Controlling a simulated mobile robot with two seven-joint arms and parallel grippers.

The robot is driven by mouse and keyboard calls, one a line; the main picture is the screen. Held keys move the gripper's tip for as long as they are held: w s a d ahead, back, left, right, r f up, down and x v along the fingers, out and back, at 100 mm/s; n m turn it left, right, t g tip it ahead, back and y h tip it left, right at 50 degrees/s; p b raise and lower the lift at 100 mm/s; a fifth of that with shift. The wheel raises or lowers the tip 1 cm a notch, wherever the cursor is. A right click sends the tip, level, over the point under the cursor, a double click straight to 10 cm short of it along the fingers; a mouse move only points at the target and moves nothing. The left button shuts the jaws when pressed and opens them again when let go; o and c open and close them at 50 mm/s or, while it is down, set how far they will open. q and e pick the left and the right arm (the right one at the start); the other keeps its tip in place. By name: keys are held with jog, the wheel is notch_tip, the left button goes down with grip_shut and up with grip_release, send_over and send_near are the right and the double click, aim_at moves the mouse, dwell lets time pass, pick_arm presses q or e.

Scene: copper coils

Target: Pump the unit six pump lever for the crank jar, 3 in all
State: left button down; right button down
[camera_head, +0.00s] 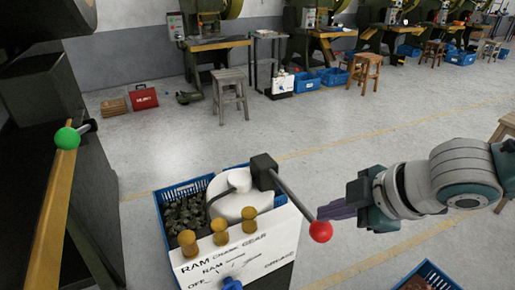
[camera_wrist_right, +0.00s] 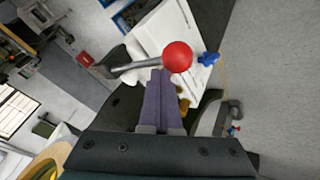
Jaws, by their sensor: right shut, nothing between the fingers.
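The pump unit (camera_head: 235,245) is a white box with a round white reservoir on top, in front of a blue crate. Its lever (camera_head: 295,197) runs from a dark block down right to a red ball (camera_head: 321,231). Three amber jars stand along the top edge, above RAM, CRANK and GEAR; the middle one is the crank jar (camera_head: 221,232). My right gripper (camera_head: 328,210) is shut and empty, its purple fingertips right beside the red ball. The wrist view also shows the ball (camera_wrist_right: 177,57) just past the fingertips (camera_wrist_right: 160,75); I cannot tell if they touch. My left gripper is not in view.
A blue knob (camera_head: 232,284) sits low on the box's front. The blue crate (camera_head: 172,192) holds dark metal pieces. Another blue crate (camera_head: 440,275) is at lower right. The floor behind is open, with a stool (camera_head: 229,92).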

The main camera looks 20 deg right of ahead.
jog(key=shift+s+f+b, duration=0.2)
jog(key=shift+f+b, duration=0.25)
jog(key=shift+f, duration=0.35)
jog(key=shift+f+b, duration=0.35)
jog(key=shift+f, duration=0.25)
dwell(0.6)
jog(key=shift+s+d, duration=0.1)
dwell(0.5)
jog(key=shift+w+r+p, duration=0.2)
jog(key=shift+r+p, duration=1.5)
jog(key=shift+r, duration=0.05)
jog(key=shift+w+r+p, duration=0.2)
jog(key=shift+r+p, duration=1.45)
jog(key=shift+r, duration=0.2)
